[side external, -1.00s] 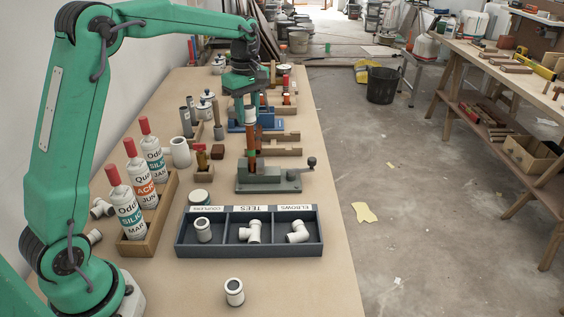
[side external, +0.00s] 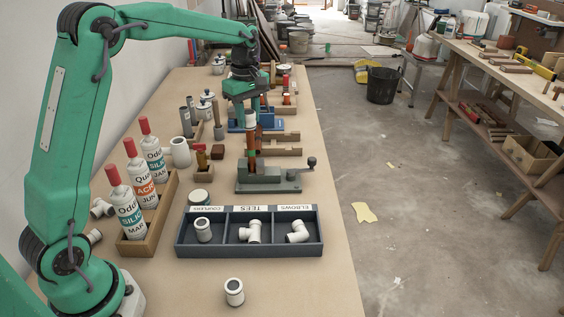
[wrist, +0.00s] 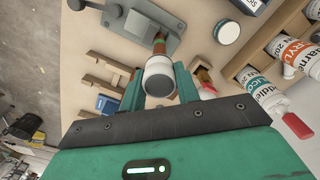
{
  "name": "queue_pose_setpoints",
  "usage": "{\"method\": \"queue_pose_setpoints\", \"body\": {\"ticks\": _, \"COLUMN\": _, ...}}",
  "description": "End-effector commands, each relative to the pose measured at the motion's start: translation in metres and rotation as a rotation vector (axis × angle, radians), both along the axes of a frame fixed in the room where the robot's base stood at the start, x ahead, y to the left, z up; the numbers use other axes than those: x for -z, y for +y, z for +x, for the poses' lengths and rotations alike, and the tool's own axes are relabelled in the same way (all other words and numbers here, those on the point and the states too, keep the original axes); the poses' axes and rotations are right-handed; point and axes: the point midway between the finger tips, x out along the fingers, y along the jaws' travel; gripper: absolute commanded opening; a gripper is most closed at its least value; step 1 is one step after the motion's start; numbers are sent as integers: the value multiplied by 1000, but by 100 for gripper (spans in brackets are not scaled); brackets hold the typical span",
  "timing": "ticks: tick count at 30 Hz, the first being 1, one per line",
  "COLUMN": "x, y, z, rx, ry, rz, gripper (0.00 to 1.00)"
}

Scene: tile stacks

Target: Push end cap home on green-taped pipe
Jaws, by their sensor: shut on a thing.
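My gripper (wrist: 158,86) is shut on a white end cap (wrist: 159,76), with one green finger on each side of it. In the side external view, my gripper (side external: 249,113) is above the vise, and the white cap (side external: 250,117) shows at its fingertips. The cap is at the top of a brown pipe (side external: 251,137) that stands upright in a grey vise (side external: 268,181). In the wrist view, the pipe (wrist: 159,47) runs from behind the cap to the vise (wrist: 150,20). How far the cap sits over the pipe end is hidden.
A dark three-part tray (side external: 250,250) of white fittings stands in front of the vise. A wooden box (side external: 150,215) of sealant tubes is at left. Wooden blocks (side external: 280,145) and a blue holder (side external: 237,126) are behind the pipe. The bench's right strip is mostly clear.

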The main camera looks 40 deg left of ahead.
Motion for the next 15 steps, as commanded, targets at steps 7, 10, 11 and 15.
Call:
{"method": "queue_pose_setpoints", "body": {"ticks": 7, "x": 4, "y": 0, "z": 0, "rx": 0, "ry": 0, "rz": 0, "gripper": 10}}
{"method": "queue_pose_setpoints", "body": {"ticks": 10, "x": 5, "y": 0, "z": 0, "rx": 0, "ry": 0, "rz": 0, "gripper": 10}}
{"method": "queue_pose_setpoints", "body": {"ticks": 11, "x": 6, "y": 0, "z": 0, "rx": 0, "ry": 0, "rz": 0, "gripper": 10}}
{"method": "queue_pose_setpoints", "body": {"ticks": 15, "x": 8, "y": 0, "z": 0, "rx": 0, "ry": 0, "rz": 0, "gripper": 10}}
